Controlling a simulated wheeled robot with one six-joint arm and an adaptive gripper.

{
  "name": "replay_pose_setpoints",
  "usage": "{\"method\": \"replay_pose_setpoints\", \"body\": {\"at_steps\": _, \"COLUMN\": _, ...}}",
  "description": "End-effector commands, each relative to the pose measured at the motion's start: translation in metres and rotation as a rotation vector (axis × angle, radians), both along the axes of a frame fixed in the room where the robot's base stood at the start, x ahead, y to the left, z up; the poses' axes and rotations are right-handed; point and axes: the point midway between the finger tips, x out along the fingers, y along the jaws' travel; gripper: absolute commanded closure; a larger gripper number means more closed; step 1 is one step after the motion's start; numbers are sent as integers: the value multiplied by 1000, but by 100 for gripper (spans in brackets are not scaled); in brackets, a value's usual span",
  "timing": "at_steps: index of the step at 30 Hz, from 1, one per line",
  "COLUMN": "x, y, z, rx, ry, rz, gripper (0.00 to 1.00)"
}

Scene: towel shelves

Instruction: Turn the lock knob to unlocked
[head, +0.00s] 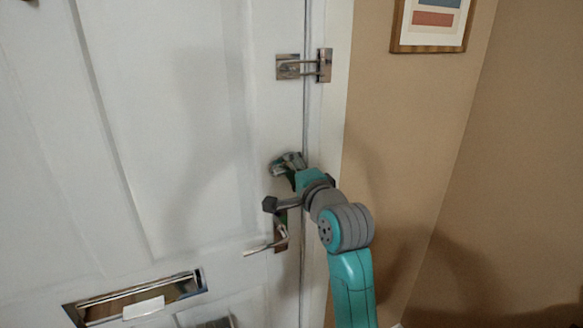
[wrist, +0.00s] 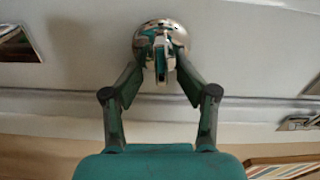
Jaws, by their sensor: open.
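The lock knob (wrist: 161,58) is a shiny metal thumb-turn on a round chrome plate on the white door. It sits in the upper middle of the wrist view. My gripper (wrist: 160,50) has its two fingers spread, one on each side of the knob. I cannot tell whether the fingertips touch it. In the head view my gripper (head: 288,164) is at the door's right edge, above the lever handle. It largely covers the knob there, so the knob's turn position is unclear in that view.
The lever handle (head: 279,240) is below my gripper, partly behind my arm. A metal latch (head: 302,67) spans door and frame higher up. A mail slot (head: 135,298) is low on the door. A framed picture (head: 432,22) hangs on the tan wall at the right.

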Motion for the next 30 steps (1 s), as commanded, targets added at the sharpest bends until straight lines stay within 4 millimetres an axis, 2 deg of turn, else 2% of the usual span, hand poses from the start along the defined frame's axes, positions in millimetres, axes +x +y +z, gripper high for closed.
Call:
{"method": "replay_pose_setpoints", "body": {"at_steps": 8, "x": 4, "y": 3, "z": 1, "rx": 1, "ry": -2, "rz": 2, "gripper": 65}}
{"method": "replay_pose_setpoints", "body": {"at_steps": 9, "x": 4, "y": 3, "z": 1, "rx": 1, "ry": -2, "rz": 2, "gripper": 49}}
{"method": "replay_pose_setpoints", "body": {"at_steps": 15, "x": 4, "y": 3, "z": 0, "rx": 0, "ry": 0, "rz": 2, "gripper": 98}}
{"method": "replay_pose_setpoints", "body": {"at_steps": 30, "x": 4, "y": 3, "z": -1, "rx": -3, "ry": 0, "rz": 3, "gripper": 100}}
